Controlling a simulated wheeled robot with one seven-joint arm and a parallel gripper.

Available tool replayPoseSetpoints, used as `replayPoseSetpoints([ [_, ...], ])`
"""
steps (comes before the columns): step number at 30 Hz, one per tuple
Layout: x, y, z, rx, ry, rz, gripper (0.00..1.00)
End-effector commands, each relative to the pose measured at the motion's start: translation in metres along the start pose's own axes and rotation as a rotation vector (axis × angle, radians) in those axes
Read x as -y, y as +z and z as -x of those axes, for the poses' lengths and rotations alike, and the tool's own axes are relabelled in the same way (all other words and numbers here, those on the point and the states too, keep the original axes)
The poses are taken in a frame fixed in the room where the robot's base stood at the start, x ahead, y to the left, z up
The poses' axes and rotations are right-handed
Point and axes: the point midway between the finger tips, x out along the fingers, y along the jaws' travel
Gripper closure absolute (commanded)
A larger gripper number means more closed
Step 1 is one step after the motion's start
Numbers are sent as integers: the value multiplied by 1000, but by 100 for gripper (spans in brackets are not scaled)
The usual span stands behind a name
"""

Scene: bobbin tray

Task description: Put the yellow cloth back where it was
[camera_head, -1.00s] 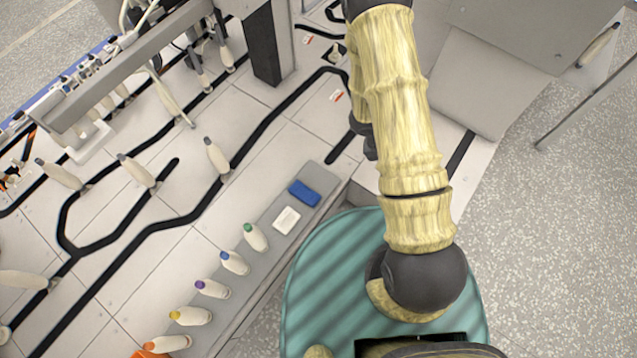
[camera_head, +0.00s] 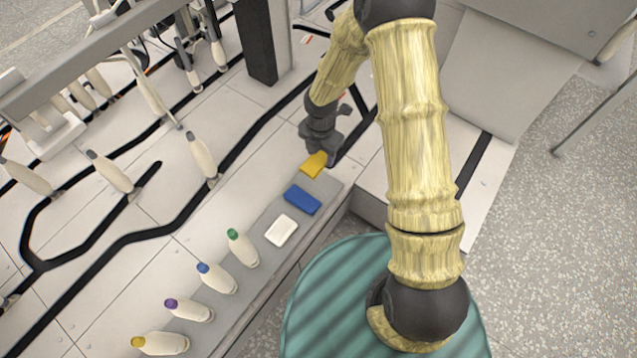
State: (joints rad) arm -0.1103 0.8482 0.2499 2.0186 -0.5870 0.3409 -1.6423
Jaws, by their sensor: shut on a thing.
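The yellow cloth (camera_head: 313,164) is a small folded piece at the far end of the grey strip, beyond the blue cloth. My gripper (camera_head: 325,150) reaches down from above and is shut on the yellow cloth. The cloth is at or just above the strip's surface; I cannot tell whether it touches. Part of the cloth's far side is hidden by my gripper.
On the grey strip (camera_head: 262,262) lie the blue cloth (camera_head: 302,199) and a white cloth (camera_head: 281,231). Bobbins with green (camera_head: 242,248), blue, purple and yellow tips stand nearer along it. A dark post (camera_head: 262,45) rises behind, left of my arm.

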Motion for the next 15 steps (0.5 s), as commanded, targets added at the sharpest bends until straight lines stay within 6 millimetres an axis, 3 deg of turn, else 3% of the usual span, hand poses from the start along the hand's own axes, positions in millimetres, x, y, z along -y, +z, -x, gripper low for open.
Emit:
replayPoseSetpoints([
  [5,1,0,-3,0,-2,0,68],
  [15,1,0,-51,0,-4,0,68],
])
